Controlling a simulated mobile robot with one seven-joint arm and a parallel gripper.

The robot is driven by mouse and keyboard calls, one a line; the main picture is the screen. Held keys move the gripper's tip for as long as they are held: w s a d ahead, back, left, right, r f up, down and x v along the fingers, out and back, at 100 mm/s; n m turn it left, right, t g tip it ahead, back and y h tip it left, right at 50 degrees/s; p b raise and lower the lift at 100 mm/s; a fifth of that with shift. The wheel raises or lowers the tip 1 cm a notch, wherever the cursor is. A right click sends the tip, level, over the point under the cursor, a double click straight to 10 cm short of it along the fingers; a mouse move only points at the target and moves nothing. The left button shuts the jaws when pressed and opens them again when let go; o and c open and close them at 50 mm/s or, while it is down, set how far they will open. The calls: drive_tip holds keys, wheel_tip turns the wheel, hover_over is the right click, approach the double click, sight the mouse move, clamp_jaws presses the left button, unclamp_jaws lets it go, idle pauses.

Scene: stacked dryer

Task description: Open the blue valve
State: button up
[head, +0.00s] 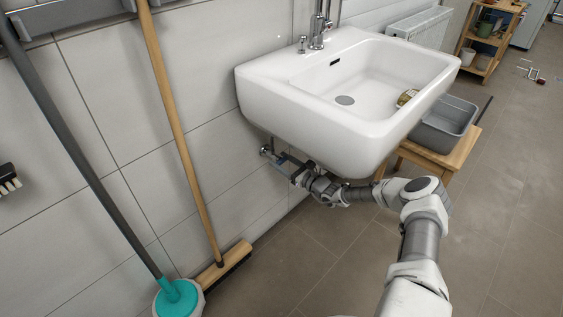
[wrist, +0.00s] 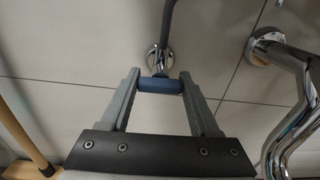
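The blue valve (wrist: 161,86) has a short blue handle on a chrome wall fitting (wrist: 158,58) in the wrist view, with a dark pipe rising from it. My gripper (wrist: 160,76) reaches toward the wall with one grey finger at each end of the handle. The fingers appear to touch both ends, with no gap visible. In the head view, my gripper (head: 279,160) is under the sink, near the wall. A small blue patch of the valve (head: 280,161) shows there, and most of it is hidden by the fingers.
The white sink (head: 262,97) hangs above my arm. A chrome drain pipe (wrist: 291,97) is close on the right in the wrist view. A wooden stool (head: 455,155) with a grey basin (head: 443,124) stands at right.

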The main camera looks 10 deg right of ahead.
drive_tip(key=c, duration=0.6)
drive_tip(key=shift+c, duration=0.2)
drive_tip(key=shift+n+p, duration=0.3)
drive_tip(key=n+p, duration=0.2)
drive_tip(key=shift+r+n, duration=0.1)
drive_tip(key=shift+n, duration=0.3)
drive_tip(key=n+p, duration=0.2)
drive_tip(key=n, duration=0.3)
drive_tip(key=shift+p, duration=0.35)
drive_tip(key=n+p, duration=0.2)
drive_tip(key=n, duration=0.3)
drive_tip(key=shift+n+p, duration=0.75)
drive_tip(key=shift+n, duration=1.25)
